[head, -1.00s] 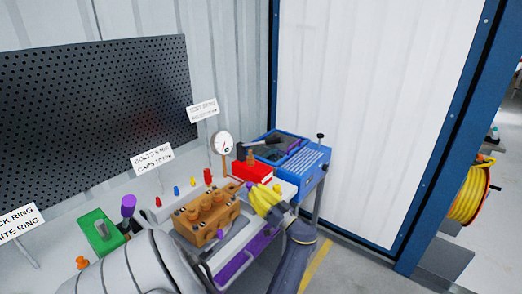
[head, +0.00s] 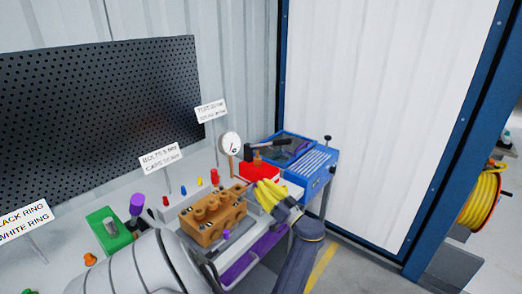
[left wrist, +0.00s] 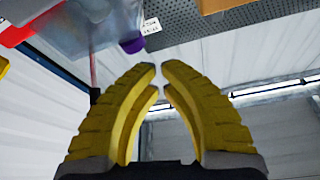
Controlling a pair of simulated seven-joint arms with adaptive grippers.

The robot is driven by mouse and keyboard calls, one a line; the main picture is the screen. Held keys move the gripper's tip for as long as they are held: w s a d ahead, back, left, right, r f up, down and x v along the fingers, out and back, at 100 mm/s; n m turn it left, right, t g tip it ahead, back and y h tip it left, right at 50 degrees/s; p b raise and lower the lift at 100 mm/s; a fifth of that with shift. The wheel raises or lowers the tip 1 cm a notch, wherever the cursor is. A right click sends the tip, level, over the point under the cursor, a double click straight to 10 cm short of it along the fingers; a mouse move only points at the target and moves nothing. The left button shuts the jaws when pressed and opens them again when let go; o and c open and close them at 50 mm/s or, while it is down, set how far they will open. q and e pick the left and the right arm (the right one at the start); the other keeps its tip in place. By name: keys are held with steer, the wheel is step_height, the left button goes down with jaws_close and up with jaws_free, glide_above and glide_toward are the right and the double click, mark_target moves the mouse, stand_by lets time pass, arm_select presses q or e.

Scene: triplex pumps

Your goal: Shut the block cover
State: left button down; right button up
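The brown pump block (head: 214,212), with several round bosses on top, sits on the bench in the head view. I cannot make out its cover as a separate part or tell how it stands. My left gripper (head: 268,192) has yellow fingers and is just right of the block, apparently apart from it. In the left wrist view its fingertips (left wrist: 160,68) nearly meet, with a narrow gap and nothing between them. A brown surface (left wrist: 222,4) shows at the top edge there, too cropped to name. My right gripper is not in view.
A red box (head: 258,174) and a blue case (head: 315,170) stand behind the gripper. A dial gauge (head: 229,145) rises behind the block. A green box (head: 108,228) with a metal cylinder and a purple-headed item (head: 137,204) lie left. A perforated panel (head: 90,120) backs the bench.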

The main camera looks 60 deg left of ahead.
arm_select(q)
steer(key=v, duration=0.9)
steer(key=shift+w+d+r, duration=0.3)
steer(key=shift+w+d, duration=0.1)
steer(key=shift+w, duration=0.05)
